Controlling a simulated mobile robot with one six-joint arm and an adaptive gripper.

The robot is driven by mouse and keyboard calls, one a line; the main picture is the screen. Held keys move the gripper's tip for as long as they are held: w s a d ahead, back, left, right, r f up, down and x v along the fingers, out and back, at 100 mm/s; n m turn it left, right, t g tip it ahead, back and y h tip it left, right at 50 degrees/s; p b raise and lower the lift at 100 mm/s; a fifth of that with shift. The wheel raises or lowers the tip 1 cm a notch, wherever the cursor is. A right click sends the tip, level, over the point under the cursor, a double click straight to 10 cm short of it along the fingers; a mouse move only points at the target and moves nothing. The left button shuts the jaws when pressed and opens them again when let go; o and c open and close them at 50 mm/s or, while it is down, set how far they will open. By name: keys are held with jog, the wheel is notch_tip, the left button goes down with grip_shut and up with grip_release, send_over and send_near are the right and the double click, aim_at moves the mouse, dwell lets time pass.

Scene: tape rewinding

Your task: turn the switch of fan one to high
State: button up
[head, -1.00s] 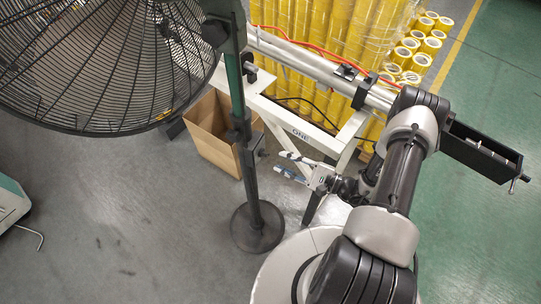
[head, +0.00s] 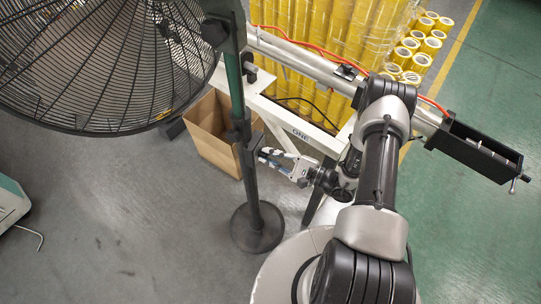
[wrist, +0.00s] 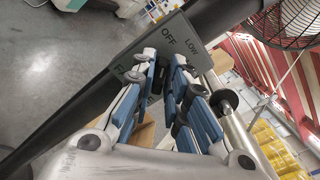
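The fan (head: 95,60) is a black caged fan at the upper left, on a dark pole (head: 252,195) with a round base. Its grey switch plate (wrist: 178,38) shows in the wrist view, with the words OFF and LOW readable; other lettering is partly covered by my left finger. My gripper (head: 266,158) is just right of the pole in the head view. In the wrist view its blue-padded fingers (wrist: 163,66) are apart, with their tips over the plate.
A cardboard box (head: 205,140) stands on the floor behind the pole. A black holder (head: 480,150) is at the right.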

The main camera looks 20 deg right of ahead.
grip_shut()
jog(key=shift+w+d+m+b, duration=0.1)
jog(key=shift+m+b, duration=1.5)
jog(key=shift+m, duration=6.3)
jog(key=shift+o, duration=2.3)
grip_release()
